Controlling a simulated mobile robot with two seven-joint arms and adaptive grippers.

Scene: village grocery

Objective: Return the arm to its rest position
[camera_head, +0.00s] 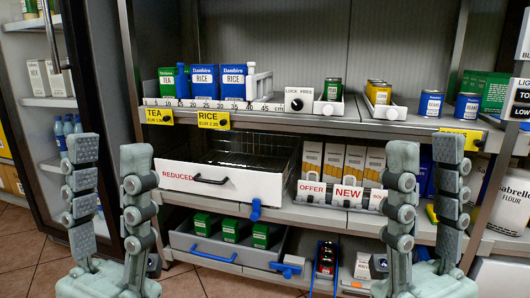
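My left gripper (110,150) stands upright at the left, its two grey fingers wide apart with nothing between them. My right gripper (426,148) stands upright at the right, also with its fingers apart and empty. Both are in front of the shelving and hide parts of it. Most of both arms is out of view below the frame, so their full posture cannot be told.
A white drawer marked REDUCED (222,182) sticks out from the middle shelf. Below it a grey drawer (200,245) holding green boxes is also out. Boxes and cans fill the upper shelf (330,125). A glass-fronted cooler (45,103) stands left; floor (25,262) shows lower left.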

